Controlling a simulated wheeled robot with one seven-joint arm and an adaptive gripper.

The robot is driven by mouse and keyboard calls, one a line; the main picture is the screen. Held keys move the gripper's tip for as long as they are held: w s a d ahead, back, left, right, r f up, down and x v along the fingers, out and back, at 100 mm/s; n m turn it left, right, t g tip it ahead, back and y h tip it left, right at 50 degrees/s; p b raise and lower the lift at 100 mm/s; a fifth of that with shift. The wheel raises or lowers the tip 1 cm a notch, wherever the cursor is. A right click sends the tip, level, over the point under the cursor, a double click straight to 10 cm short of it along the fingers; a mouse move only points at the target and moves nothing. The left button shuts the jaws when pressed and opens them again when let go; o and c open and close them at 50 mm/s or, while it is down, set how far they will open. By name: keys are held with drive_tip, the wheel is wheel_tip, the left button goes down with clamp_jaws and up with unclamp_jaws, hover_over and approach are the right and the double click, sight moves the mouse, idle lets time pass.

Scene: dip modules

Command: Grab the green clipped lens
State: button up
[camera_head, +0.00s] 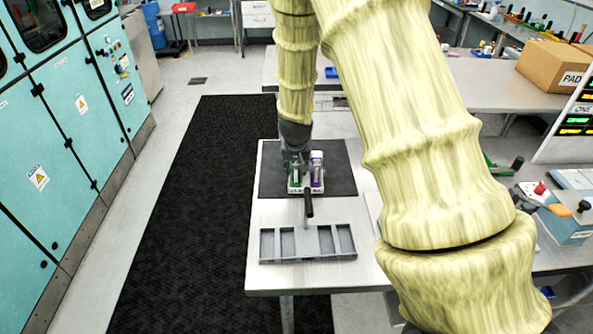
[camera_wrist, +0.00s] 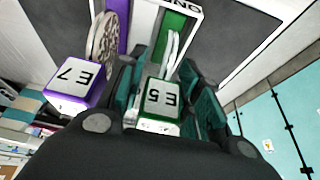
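The green clipped lens (camera_wrist: 160,98) is a green and white module marked E5, with a pale clip on its far part. It stands between the two dark teal fingers of my gripper (camera_wrist: 164,85), one on each side. Whether both fingers press on it is not clear. In the head view the green lens (camera_head: 295,178) stands at the left in a small white holder (camera_head: 306,191), with my gripper (camera_head: 296,160) right over it. The fingertips are partly hidden there.
A purple module (camera_wrist: 76,85) marked E7 stands close beside the left finger, also seen in the head view (camera_head: 317,170). A dark mat (camera_head: 342,178) lies under the holder. A grey tray with compartments (camera_head: 308,243) lies nearer on the table (camera_head: 262,215).

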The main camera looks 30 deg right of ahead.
drive_tip(key=shift+w+f, duration=0.1)
drive_tip(key=shift+f, duration=0.2)
drive_tip(key=c, duration=0.7)
drive_tip(key=shift+c, duration=0.2)
drive_tip(key=shift+r, duration=0.15)
